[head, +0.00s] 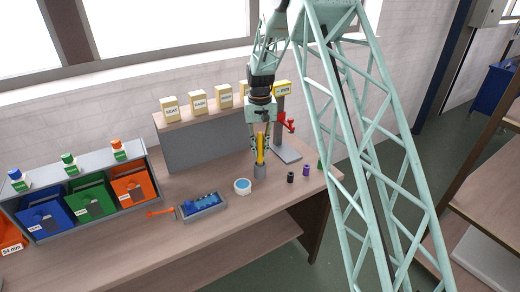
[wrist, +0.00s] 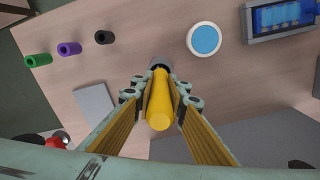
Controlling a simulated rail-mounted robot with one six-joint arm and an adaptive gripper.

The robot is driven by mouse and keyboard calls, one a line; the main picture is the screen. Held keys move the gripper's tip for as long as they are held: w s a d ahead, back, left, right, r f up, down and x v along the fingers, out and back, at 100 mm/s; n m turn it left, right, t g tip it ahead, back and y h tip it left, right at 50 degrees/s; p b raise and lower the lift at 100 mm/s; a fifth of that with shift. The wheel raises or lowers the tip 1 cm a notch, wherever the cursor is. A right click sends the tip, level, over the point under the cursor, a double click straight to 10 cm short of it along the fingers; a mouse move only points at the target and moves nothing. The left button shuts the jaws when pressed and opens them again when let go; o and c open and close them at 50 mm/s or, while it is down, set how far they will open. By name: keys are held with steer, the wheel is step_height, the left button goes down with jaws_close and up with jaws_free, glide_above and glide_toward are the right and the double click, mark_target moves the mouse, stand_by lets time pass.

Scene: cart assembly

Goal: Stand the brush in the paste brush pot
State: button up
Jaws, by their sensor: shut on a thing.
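The brush shows as a yellow handle (head: 260,150), upright in the head view. My gripper (head: 260,146) is shut on it, with a finger on either side. In the wrist view the yellow handle (wrist: 159,105) stands between my fingers (wrist: 160,95), its near end towards the camera. The grey pot (head: 260,172) stands on the bench directly below the gripper; part of its dark rim (wrist: 158,62) shows beyond the handle in the wrist view. The brush's lower end meets the pot's mouth in the picture. The bristles are hidden, and I cannot tell how deep they sit.
A white round dish with blue contents (head: 242,186) stands just left of the pot. Black (head: 291,177) and purple (head: 306,170) cylinders stand to the right. A blue-filled tray (head: 202,206) lies further left. A red-handled stand (head: 287,150) rises behind.

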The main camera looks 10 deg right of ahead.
mark_target(260, 133)
steer(key=shift+f+b, duration=0.3)
steer(key=shift+f, duration=0.45)
steer(key=o, duration=0.9)
step_height(260, 133, up, 11)
steer(key=shift+r, duration=0.5)
stand_by(1.3)
